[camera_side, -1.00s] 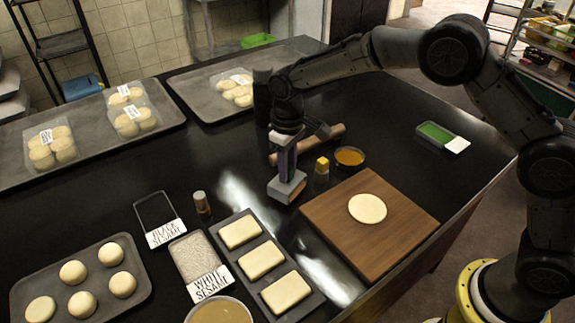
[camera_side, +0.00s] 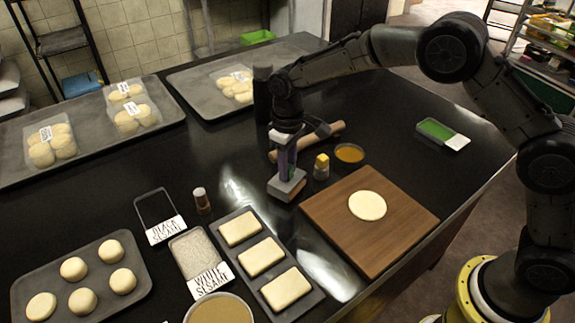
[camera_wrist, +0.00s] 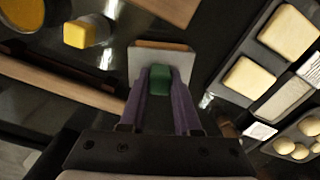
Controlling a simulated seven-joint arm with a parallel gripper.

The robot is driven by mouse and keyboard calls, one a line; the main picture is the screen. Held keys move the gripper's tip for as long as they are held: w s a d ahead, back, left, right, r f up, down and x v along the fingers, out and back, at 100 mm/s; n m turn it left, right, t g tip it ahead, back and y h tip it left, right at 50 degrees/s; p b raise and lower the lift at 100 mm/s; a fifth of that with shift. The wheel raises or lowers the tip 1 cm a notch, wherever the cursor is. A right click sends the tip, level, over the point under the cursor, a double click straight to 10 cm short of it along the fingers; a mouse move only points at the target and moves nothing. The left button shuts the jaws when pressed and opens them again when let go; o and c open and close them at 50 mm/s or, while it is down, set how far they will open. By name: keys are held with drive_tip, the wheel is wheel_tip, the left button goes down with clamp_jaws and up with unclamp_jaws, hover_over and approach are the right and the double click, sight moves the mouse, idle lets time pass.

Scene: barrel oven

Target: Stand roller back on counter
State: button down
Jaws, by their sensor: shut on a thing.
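My gripper (camera_side: 287,178) points down over the counter (camera_side: 225,150), its purple fingers shut on the green handle (camera_wrist: 158,80) of a tool with a pale grey block head, which I take to be the roller (camera_side: 286,188). The roller stands about upright, head down, at or just above the black counter; I cannot tell whether it touches. In the wrist view the roller's head (camera_wrist: 146,62) shows beyond the fingertips, with an orange-brown strip along its far edge. The fingers hide part of the handle.
The wooden board (camera_side: 335,225) with a flat dough disc (camera_side: 367,206) lies right of the roller. A yellow-capped bottle (camera_side: 321,168), an orange bowl (camera_side: 349,153) and a wooden rolling pin (camera_side: 327,137) are close behind. A tray of dough blocks (camera_side: 252,246) lies in front.

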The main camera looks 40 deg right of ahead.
drive_tip(key=shift+f, duration=0.35)
idle(0.3)
drive_tip(key=c, duration=0.5)
unclamp_jaws()
drive_tip(key=shift+c, duration=0.2)
